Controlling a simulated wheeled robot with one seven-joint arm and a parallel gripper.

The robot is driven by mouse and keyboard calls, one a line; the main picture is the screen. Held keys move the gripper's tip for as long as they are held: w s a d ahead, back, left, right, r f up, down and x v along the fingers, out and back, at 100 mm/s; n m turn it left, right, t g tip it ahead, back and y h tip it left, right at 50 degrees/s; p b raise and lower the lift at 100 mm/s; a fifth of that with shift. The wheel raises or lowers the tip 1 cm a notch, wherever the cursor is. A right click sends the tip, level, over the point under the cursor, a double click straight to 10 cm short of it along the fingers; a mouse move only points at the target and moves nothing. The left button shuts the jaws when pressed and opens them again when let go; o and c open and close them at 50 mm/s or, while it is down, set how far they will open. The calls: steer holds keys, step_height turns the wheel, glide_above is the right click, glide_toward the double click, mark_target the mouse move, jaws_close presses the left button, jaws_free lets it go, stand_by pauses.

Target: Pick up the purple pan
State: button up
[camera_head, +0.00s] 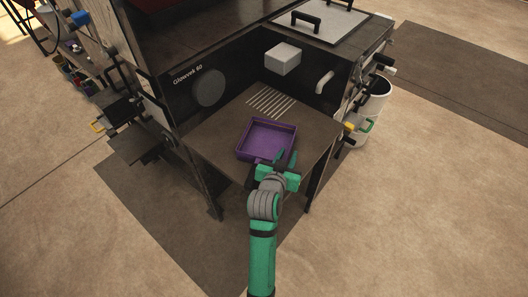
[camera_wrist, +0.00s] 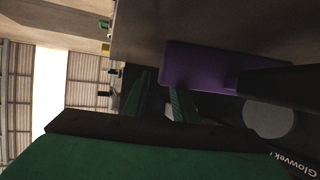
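The purple pan (camera_head: 267,137) is a shallow square tray with raised walls. It lies flat on the dark table of the press. My gripper (camera_head: 274,166) is at the pan's near right edge and hides part of that side. In the wrist view the pan (camera_wrist: 196,68) appears as a purple wall just beyond the fingers. The two green-padded fingers (camera_wrist: 160,92) stand apart with a dark gap between them, and no part of the pan is clearly between them. Whether a finger touches the pan cannot be told.
The dark table (camera_head: 218,135) has bare room left of the pan and a slotted patch (camera_head: 271,102) behind it. A pale block (camera_head: 283,58) sits on the panel behind. A white bucket (camera_head: 372,105) stands to the right. Open floor lies in front.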

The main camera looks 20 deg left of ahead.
steer(key=shift+x, duration=2.7)
steer(key=shift+f, duration=0.1)
jaws_close()
